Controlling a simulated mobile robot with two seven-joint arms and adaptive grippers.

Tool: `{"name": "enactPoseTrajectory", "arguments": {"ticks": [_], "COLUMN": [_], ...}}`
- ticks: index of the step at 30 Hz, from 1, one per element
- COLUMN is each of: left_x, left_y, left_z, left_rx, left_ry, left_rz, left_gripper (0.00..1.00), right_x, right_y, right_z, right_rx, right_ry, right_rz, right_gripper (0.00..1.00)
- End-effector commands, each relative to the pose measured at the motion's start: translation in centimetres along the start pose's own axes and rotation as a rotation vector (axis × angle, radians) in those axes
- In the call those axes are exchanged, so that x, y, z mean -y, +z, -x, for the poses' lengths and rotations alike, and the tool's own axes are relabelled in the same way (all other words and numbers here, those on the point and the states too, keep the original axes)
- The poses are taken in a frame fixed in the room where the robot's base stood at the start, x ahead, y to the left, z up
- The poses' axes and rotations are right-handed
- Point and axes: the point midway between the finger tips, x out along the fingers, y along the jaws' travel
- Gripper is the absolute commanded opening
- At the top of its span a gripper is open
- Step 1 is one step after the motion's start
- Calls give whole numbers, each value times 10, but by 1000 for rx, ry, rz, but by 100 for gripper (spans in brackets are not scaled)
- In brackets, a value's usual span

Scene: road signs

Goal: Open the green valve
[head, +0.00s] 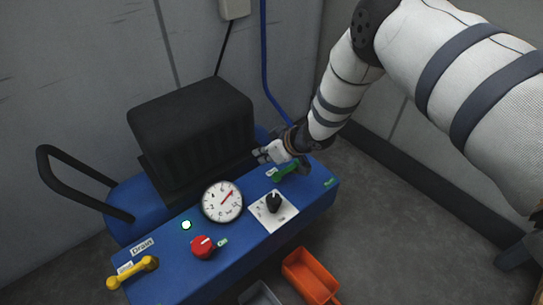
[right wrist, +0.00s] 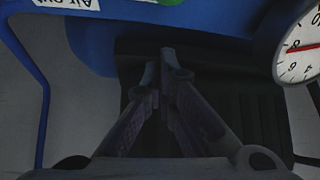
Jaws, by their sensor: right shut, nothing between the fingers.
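The green valve (head: 286,172) is a lever handle at the far right end of the blue panel, next to a white label. My right gripper (head: 260,155) comes in from the upper right and is just behind and left of the valve, over the panel's back edge; I cannot tell if it touches. In the right wrist view its fingers (right wrist: 165,65) are together with nothing between them. A bit of green (right wrist: 172,2) shows at that view's top edge, near the upside-down "Air out" label (right wrist: 77,2). My left gripper is not in view.
The blue panel (head: 175,270) carries a round gauge (head: 222,202), a black knob (head: 273,202), a red knob (head: 203,246) and a yellow lever (head: 132,273). A black ribbed block (head: 195,130) stands behind. An orange bin (head: 310,278) is in front. A blue cable hangs on the wall.

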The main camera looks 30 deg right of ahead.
Motion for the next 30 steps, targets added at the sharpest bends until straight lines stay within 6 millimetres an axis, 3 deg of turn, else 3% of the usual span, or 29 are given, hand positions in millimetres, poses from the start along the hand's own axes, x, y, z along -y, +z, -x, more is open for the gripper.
{"name": "enactPoseTrajectory", "arguments": {"ticks": [2,4,9,30], "left_x": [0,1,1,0], "left_y": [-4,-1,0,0], "left_z": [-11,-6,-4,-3], "left_rx": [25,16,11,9], "left_ry": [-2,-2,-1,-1], "left_rz": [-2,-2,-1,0], "left_gripper": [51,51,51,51], "right_x": [0,0,0,0], "right_y": [6,13,29,37], "right_z": [-22,-9,4,10], "right_rx": [4,5,1,-1], "right_ry": [-1,-1,0,-30], "right_rz": [0,-2,0,34], "right_gripper": [0,0,0,0]}}
